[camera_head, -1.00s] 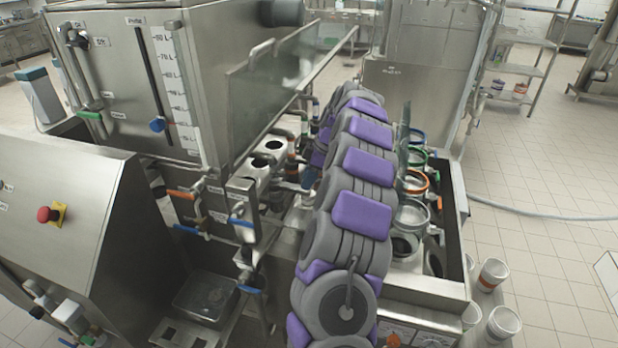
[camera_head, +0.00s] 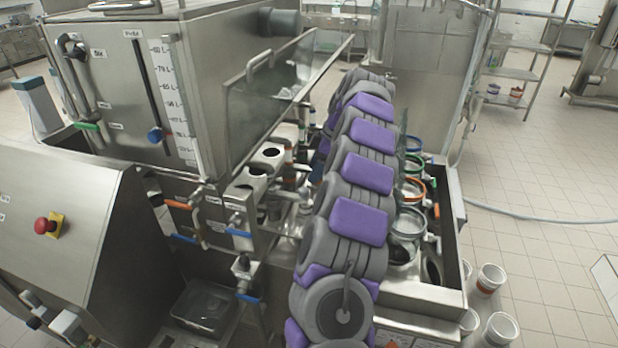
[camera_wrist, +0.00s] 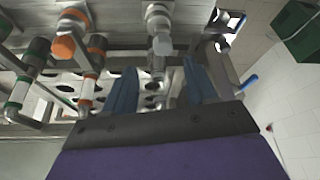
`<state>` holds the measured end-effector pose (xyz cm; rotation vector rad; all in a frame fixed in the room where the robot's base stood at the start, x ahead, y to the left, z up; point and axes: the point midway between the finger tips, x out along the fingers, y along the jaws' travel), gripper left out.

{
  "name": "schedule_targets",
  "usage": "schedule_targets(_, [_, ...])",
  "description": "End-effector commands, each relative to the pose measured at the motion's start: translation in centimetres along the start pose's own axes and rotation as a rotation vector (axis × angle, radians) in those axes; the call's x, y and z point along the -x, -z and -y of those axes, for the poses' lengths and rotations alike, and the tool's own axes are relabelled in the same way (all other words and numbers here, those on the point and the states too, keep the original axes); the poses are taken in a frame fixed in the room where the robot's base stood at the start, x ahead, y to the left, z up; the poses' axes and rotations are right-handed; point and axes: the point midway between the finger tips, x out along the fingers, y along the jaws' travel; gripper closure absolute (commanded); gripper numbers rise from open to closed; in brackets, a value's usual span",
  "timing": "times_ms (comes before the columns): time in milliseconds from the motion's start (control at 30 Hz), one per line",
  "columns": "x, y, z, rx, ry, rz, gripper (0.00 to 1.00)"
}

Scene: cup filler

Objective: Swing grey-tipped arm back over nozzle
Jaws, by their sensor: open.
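In the wrist view, my gripper (camera_wrist: 160,88) is open, with its two blue fingers spread. A pipe arm with a pale grey tip (camera_wrist: 160,44) shows between and beyond the fingertips. I cannot tell whether a finger touches it. Pipe arms with an orange tip (camera_wrist: 64,46) and green bands (camera_wrist: 18,92) stand to its left. I cannot make out which part is the nozzle. In the head view my own purple and grey arm reaches away over the machine and hides most of the gripper and the grey-tipped arm.
A blue-handled lever (camera_wrist: 247,82) is right of the fingers. In the head view, a glass guard (camera_head: 275,95) stands left of my arm. Coloured-rim containers (camera_head: 410,190) line the trough on its right.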

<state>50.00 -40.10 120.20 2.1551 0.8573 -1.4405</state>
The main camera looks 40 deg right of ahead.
Motion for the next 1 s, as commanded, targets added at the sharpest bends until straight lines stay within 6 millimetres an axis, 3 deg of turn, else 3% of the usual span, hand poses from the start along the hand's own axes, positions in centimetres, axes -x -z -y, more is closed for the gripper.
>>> schedule_targets(600, [8.3, 0.0, -0.1, -0.002, -0.002, 0.000, 0.43])
schedule_targets(800, [9.9, 0.0, -0.1, -0.001, -0.001, 0.000, 0.43])
schedule_targets(1000, [10.3, 0.0, -0.1, 0.001, 0.000, 0.000, 0.43])
